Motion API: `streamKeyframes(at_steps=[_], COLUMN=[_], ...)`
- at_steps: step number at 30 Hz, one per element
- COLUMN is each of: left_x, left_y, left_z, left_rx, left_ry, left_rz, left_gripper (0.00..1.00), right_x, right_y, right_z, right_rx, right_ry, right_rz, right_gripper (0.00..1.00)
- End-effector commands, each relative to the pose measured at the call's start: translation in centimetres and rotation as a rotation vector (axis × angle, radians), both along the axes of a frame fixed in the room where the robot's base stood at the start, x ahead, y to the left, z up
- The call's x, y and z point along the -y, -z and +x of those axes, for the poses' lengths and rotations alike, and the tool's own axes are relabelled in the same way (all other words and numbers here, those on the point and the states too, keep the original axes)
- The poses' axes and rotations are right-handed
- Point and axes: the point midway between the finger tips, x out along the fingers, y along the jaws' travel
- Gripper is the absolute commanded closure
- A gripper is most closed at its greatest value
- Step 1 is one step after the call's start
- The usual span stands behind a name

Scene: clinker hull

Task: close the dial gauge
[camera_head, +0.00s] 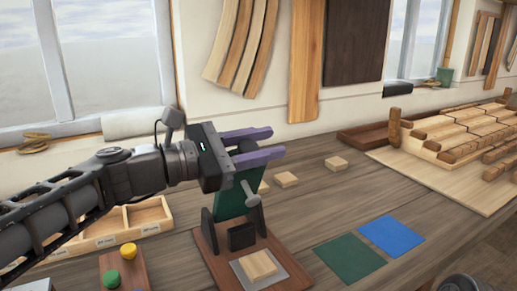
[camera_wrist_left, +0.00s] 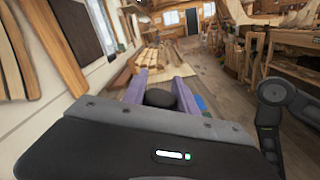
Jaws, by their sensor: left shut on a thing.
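The dial gauge stands on a brown wooden base (camera_head: 206,258) on the bench, with dark uprights and a tilted dark green panel (camera_head: 232,203). A grey rod with a round end (camera_head: 252,194) sticks out in front of the panel. My left gripper (camera_head: 268,143) is at the panel's top, its purple fingers pointing right. In the left wrist view a dark rounded part (camera_wrist_left: 160,98) shows between the fingers. My right gripper cannot be made out in either view.
A pale wooden block (camera_head: 258,264) sits on a grey plate on the base. Green (camera_head: 349,257) and blue (camera_head: 391,236) mats lie to the right. A compartment tray (camera_head: 150,217) and a board with coloured knobs (camera_head: 122,266) are left. Small blocks (camera_head: 286,179) lie behind.

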Motion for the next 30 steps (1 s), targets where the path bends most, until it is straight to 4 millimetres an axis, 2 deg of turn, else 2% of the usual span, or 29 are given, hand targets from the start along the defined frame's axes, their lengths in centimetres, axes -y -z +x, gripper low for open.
streamKeyframes(at_steps=[11,12,18,26,30], left_x=[0.04,0.04,0.04,-0.01,-0.66], left_y=[0.04,0.04,0.03,0.01,0.0], left_z=[-0.07,-0.07,-0.06,-0.09,-0.5], left_rx=[0.004,0.004,0.004,0.004,0.006], left_ry=[0.0,0.0,0.0,-0.001,-0.001], left_rz=[0.003,0.003,0.003,0.003,0.004], left_gripper=[1.0,0.63,0.46,0.46,0.46], right_x=[-0.01,-0.01,-0.01,-0.01,0.0], right_y=[0.07,0.07,0.07,0.08,0.15], right_z=[0.0,0.0,0.0,0.0,0.0], right_rx=[0.0,0.0,0.0,0.0,0.0], right_ry=[0.0,0.0,0.0,0.0,0.0], right_rz=[0.0,0.0,0.0,0.0,0.0], right_gripper=[0.64,0.64,0.64,0.64,0.64])
